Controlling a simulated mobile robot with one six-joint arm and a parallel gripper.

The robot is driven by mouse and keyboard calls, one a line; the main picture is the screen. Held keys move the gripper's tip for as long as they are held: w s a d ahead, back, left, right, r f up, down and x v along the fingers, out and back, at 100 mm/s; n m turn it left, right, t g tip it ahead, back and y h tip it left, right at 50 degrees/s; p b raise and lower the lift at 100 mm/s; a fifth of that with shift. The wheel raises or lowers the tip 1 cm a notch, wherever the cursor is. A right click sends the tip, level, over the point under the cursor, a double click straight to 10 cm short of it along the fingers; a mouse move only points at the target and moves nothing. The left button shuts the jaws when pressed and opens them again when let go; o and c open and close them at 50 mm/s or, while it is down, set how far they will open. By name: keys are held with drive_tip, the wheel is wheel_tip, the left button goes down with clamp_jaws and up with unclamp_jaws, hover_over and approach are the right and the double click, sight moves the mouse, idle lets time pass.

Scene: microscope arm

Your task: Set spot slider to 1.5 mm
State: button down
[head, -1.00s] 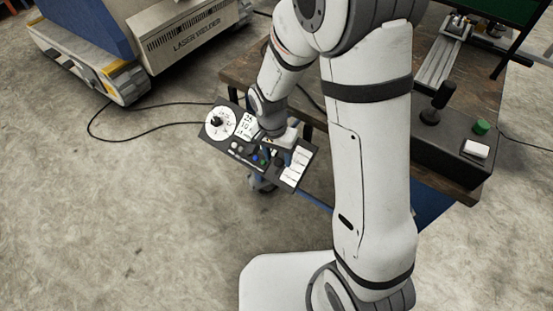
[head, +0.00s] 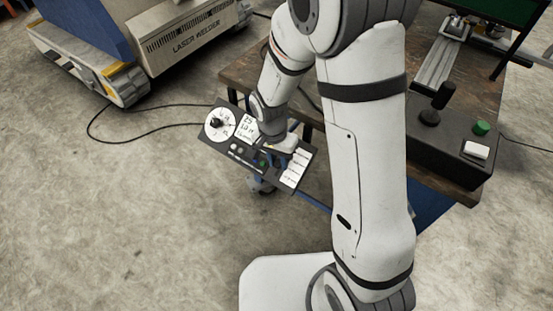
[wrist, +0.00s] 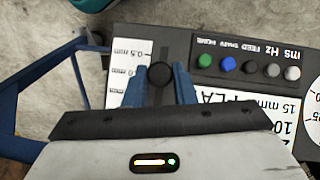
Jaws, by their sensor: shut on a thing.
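The finger and gripper body hide most of the lower scale, so I cannot read the knob's exact setting. In the head view, my arm reaches over the panel (head: 228,152), and the wrist hides the knob.
Green (wrist: 205,60) and blue (wrist: 227,64) buttons and several grey ones are close to the right finger. A white dial (head: 220,124) is at the panel's left end. A wooden bench (head: 235,72) stands behind, with a black box with a lever (head: 436,104) on the right.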

drive_tip(key=shift+w+d+r+p, duration=0.45)
drive_tip(key=shift+w+d+r, duration=0.15)
drive_tip(key=shift+w+r, duration=0.25)
drive_tip(key=c, duration=1.2)
unclamp_jaws()
drive_tip(key=shift+f, duration=0.1)
drive_tip(key=r, duration=0.5)
drive_tip(key=r+p, duration=0.1)
drive_tip(key=r, duration=0.1)
drive_tip(key=shift+w+a+r, duration=0.25)
drive_tip(key=shift+a+r, duration=0.1)
drive_tip(key=shift+a, duration=0.05)
